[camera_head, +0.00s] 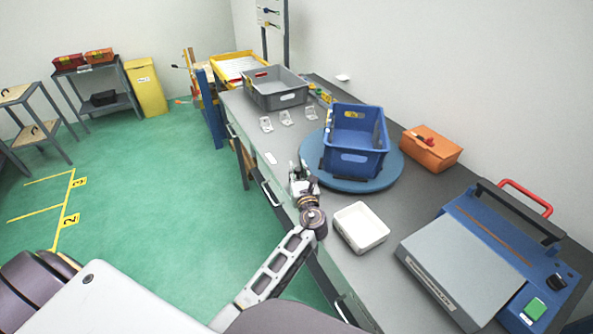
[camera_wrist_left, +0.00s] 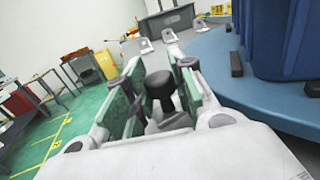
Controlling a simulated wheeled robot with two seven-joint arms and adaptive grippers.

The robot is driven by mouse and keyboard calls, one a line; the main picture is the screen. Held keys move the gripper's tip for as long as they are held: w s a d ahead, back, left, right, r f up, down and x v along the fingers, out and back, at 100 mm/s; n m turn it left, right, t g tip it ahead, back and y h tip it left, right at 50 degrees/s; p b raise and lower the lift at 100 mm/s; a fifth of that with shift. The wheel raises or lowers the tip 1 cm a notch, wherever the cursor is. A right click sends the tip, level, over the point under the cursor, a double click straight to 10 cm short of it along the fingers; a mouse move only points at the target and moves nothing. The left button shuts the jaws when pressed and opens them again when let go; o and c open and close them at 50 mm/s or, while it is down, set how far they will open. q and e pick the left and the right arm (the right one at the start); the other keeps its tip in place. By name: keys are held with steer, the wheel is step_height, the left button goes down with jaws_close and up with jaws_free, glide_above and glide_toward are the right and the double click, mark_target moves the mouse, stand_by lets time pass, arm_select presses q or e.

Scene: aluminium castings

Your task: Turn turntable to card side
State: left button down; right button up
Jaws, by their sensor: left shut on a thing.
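The round blue turntable (camera_head: 388,176) lies on the grey bench, and its edge shows at right in the left wrist view (camera_wrist_left: 265,100). A blue crate (camera_head: 347,163) stands on it; its wall fills the upper right of the wrist view (camera_wrist_left: 290,40). My left gripper (camera_head: 305,183) is at the turntable's near left edge. In the wrist view, its green-padded fingers (camera_wrist_left: 157,75) are shut on a dark round-topped knob (camera_wrist_left: 160,88). The knob's foot and how it joins the turntable are hidden. My right gripper is not in view.
A white tray (camera_head: 360,228) and a blue-grey machine (camera_head: 465,265) stand nearer on the bench. An orange box (camera_head: 431,150) is right of the turntable. Several white brackets (camera_head: 286,118) and a grey crate (camera_head: 275,92) lie beyond it. Green floor is free at left.

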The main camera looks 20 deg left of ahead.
arm_select(q)
steer(key=shift+s+d, duration=0.25)
steer(key=shift+d, duration=0.15)
steer(key=shift+s+d+n+g+y, duration=0.1)
steer(key=shift+d+n+g+y, duration=0.05)
steer(key=shift+n+g+y, duration=0.15)
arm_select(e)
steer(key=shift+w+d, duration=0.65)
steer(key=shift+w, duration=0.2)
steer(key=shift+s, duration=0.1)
